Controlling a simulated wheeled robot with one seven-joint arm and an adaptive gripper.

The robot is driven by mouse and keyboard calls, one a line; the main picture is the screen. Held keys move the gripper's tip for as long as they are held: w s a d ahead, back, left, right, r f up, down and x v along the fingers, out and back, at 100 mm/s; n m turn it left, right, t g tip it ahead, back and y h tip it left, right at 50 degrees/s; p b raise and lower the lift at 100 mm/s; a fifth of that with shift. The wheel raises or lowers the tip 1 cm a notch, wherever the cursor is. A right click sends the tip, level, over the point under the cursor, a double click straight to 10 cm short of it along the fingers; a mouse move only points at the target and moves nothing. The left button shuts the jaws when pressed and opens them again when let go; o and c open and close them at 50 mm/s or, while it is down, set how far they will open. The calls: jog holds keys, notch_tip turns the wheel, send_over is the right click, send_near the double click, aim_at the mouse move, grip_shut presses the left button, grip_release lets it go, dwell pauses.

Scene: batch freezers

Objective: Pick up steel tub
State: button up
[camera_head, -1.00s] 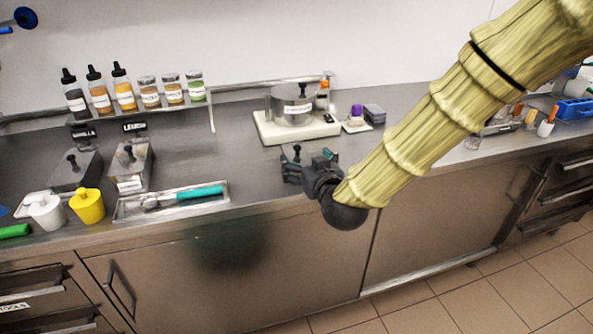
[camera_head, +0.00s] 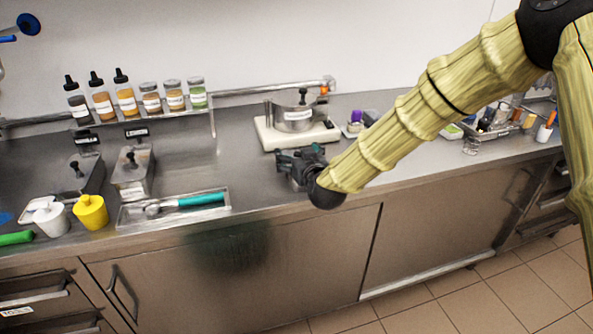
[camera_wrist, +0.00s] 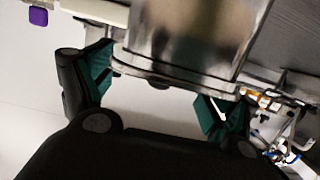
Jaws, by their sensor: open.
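The steel tub (camera_head: 293,113), round with a lid and a black knob, stands on a white base (camera_head: 270,138) on the counter. In the wrist view the tub (camera_wrist: 190,35) fills the upper middle, with its lid rim below. My gripper (camera_head: 300,155) is just in front of the white base in the head view. Its fingers (camera_wrist: 158,85) are open with teal pads, one toward each side of the tub in the wrist view. I cannot tell whether they touch it. No grip on the tub shows.
Two lidded rectangular steel containers (camera_head: 133,172) and a tray (camera_head: 125,213) with a teal-handled scoop are at left. A white cup and a yellow cup (camera_head: 91,212) stand near them. A rail (camera_head: 268,88) runs behind the tub. Small items stand to its right.

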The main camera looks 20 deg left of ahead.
jog(key=shift+w, duration=0.1)
jog(key=c, duration=1.8)
jog(key=shift+r, duration=0.1)
